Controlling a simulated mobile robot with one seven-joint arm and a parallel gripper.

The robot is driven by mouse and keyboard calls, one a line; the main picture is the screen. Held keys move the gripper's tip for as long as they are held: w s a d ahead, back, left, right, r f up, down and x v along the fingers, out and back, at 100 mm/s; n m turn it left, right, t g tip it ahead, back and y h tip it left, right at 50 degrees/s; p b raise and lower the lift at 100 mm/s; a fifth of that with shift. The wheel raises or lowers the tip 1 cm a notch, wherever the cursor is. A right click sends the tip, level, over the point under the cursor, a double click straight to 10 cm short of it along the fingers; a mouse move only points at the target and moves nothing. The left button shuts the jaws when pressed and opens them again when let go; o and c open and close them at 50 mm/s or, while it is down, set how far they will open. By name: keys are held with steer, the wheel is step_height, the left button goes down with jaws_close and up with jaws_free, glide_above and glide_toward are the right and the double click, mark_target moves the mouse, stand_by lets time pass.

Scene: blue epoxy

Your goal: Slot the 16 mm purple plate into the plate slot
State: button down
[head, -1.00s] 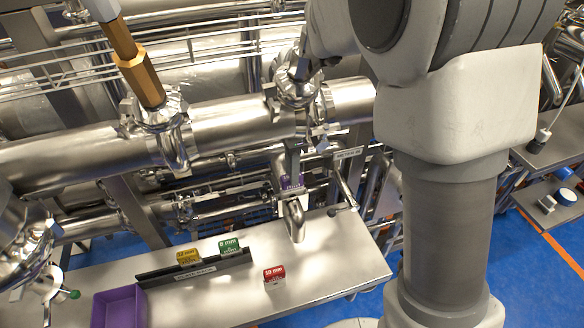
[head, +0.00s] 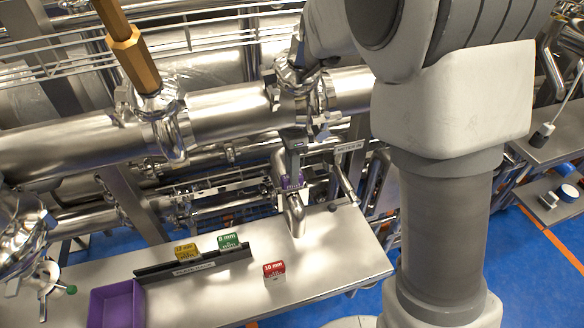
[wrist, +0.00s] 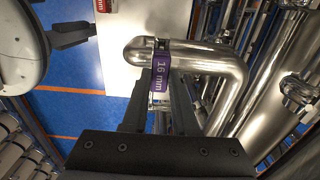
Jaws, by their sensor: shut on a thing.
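The purple plate labelled 16 mm (wrist: 161,75) is held upright between the fingertips of my gripper (wrist: 160,92). In the head view the plate (head: 292,183) shows as a small purple patch under my gripper (head: 293,163), just above a bent steel pipe (head: 296,215). In the wrist view the plate lies against or right in front of that pipe elbow (wrist: 205,62). I cannot tell whether it touches the pipe. The plate slot itself is not clearly visible; the plate, the fingers and the pipe cover that spot.
A steel bench (head: 335,245) carries a dark rack (head: 195,263) with a yellow plate (head: 186,250) and a green 8 mm plate (head: 229,242). A red 10 mm plate (head: 274,269) stands apart. A purple bin (head: 117,303) is at the left. Large pipes crowd the back.

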steer(key=c, duration=0.6)
jaws_free()
step_height(320, 180, up, 5)
steer(key=p, duration=0.4)
step_height(320, 180, up, 18)
steer(key=shift+f, duration=0.25)
